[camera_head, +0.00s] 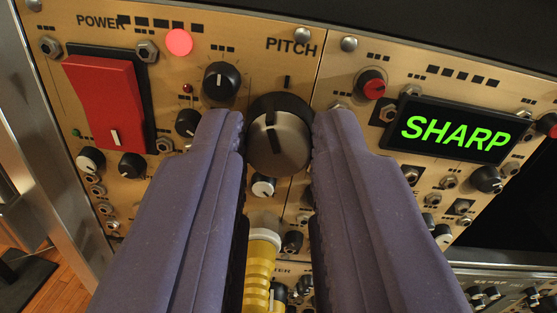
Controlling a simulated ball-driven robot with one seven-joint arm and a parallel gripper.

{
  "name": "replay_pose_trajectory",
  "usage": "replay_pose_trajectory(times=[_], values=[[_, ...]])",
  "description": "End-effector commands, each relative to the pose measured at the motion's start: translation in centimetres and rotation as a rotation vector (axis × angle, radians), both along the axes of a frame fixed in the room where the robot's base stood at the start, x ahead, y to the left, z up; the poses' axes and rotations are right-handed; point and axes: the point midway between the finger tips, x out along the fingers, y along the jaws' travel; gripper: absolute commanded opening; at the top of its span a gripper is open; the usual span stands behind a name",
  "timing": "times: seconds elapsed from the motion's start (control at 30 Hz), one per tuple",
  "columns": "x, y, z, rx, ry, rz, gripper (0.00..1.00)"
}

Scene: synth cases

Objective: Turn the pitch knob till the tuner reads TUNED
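The pitch knob (285,150) is a large black knob with a grey face, under the printed word PITCH. A dark line on its face points up and slightly left, and a dark tick stands on the panel above it. The tuner display (455,130) at the right reads SHARP in green letters. My gripper (278,125) has its two purple-grey fingers apart, one on each side of the pitch knob. Only a thin gap shows beside the left finger; whether either finger touches the knob cannot be told.
A red POWER switch (103,100) and a lit red lamp (179,42) are at the left. Small knobs and jacks crowd the panel around my fingers. A yellow ribbed object (261,268) shows between the fingers below the pitch knob.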

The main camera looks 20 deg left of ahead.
Motion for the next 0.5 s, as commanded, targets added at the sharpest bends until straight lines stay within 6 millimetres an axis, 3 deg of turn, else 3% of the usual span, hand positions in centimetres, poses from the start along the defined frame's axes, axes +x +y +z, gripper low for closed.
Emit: replay_pose_trajectory(times=[0.03, 0.07, 0.23, 0.5], values=[[-0.01, 0.00, 0.01, 0.000, 0.000, 0.000, 0.06], [-0.01, 0.00, 0.01, 0.000, 0.000, 0.000, 0.00], [-0.02, 0.02, -0.19, -0.038, -0.016, 0.000, 0.00], [-0.04, 0.11, -0.36, -0.339, -0.121, 0.001, 0.00]])
